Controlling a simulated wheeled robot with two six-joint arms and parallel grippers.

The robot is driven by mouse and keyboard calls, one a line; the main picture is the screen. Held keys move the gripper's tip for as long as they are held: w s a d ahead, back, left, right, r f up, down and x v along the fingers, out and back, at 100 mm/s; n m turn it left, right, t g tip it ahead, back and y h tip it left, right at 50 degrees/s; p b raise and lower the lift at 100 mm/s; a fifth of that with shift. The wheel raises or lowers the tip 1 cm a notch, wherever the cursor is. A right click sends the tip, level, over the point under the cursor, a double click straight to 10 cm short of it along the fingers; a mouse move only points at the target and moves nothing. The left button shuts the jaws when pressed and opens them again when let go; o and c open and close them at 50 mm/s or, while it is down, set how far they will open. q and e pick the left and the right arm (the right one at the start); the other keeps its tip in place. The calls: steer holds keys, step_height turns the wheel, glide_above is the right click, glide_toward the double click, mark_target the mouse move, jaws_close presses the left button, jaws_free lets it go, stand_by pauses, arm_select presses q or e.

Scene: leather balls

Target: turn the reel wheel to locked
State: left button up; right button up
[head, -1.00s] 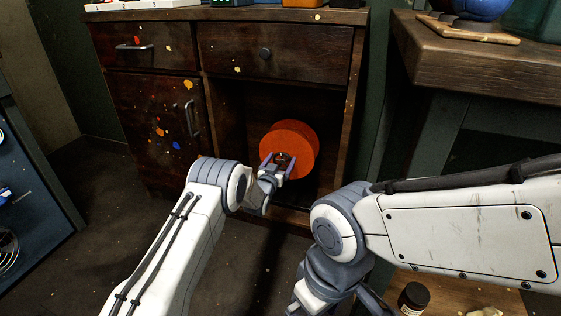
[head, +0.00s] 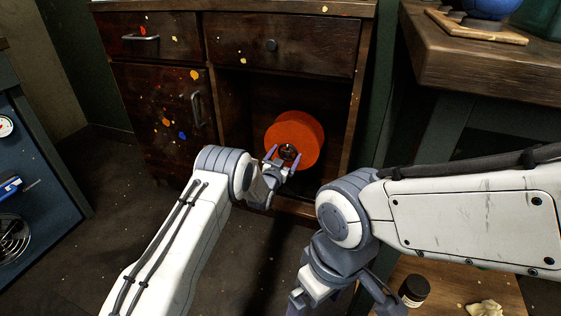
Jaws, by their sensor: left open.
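The orange-red reel wheel (head: 300,133) sits in the open lower right compartment of the dark wooden cabinet (head: 230,62). Its round face with a dark hub (head: 288,152) points toward me. My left gripper (head: 283,156) is open in front of the wheel's lower left part, its two fingers on either side of the hub. I cannot tell whether the fingers touch the wheel. No lock mark is readable. My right gripper (head: 340,300) hangs low at the bottom of the view, well away from the wheel; its fingertips are partly out of frame.
The compartment has side walls and a bottom ledge around the wheel. A wooden workbench (head: 480,60) stands at the right. A dark jar (head: 414,290) is on a low wooden surface at the bottom right. A blue panel (head: 40,180) stands at the left.

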arm_select(q)
steer(key=p+v, duration=0.4)
steer(key=v, duration=0.5)
steer(key=shift+s, duration=0.1)
steer(key=b+x, duration=0.6)
steer(key=x, duration=0.4)
steer(key=shift+w+d, duration=0.15)
steer(key=shift+w, duration=0.2)
steer(key=shift+n, duration=0.4)
steer(key=shift+a+r+n, duration=0.1)
steer(key=shift+a+n, duration=0.15)
steer(key=shift+n, duration=0.25)
